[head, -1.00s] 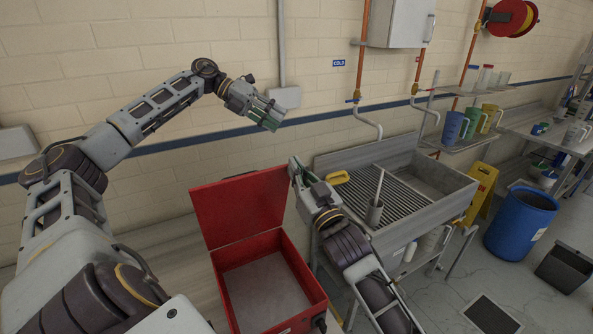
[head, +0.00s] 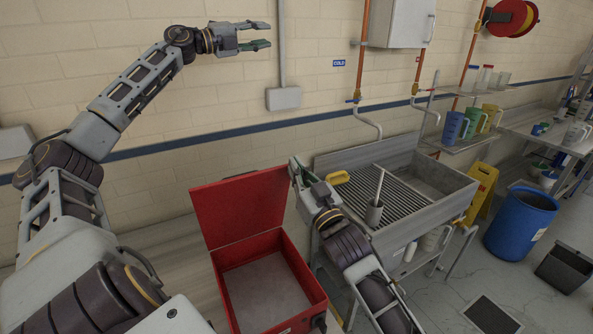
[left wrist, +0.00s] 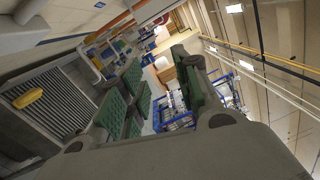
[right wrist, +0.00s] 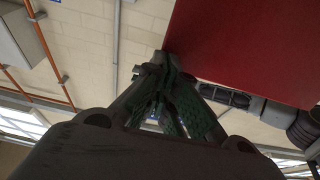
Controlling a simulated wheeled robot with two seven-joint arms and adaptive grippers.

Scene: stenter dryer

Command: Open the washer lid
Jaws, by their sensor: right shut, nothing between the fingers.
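The red washer is an open-topped box (head: 312,284) with a bare grey floor inside. Its flat red lid (head: 240,207) stands raised at the back, leaning slightly backward; it also fills the upper right of the right wrist view (right wrist: 265,45). My right gripper (head: 295,164) is shut and empty at the lid's upper right corner; its closed fingers (right wrist: 168,75) show beside the lid's edge, and I cannot tell whether they touch it. My left gripper (head: 268,34) is open and empty, high above the lid before the wall; its spread fingers show in the left wrist view (left wrist: 157,75).
A grey wall box (head: 284,98) and conduit are behind my left gripper. A blue barrel (head: 520,225) stands far right.

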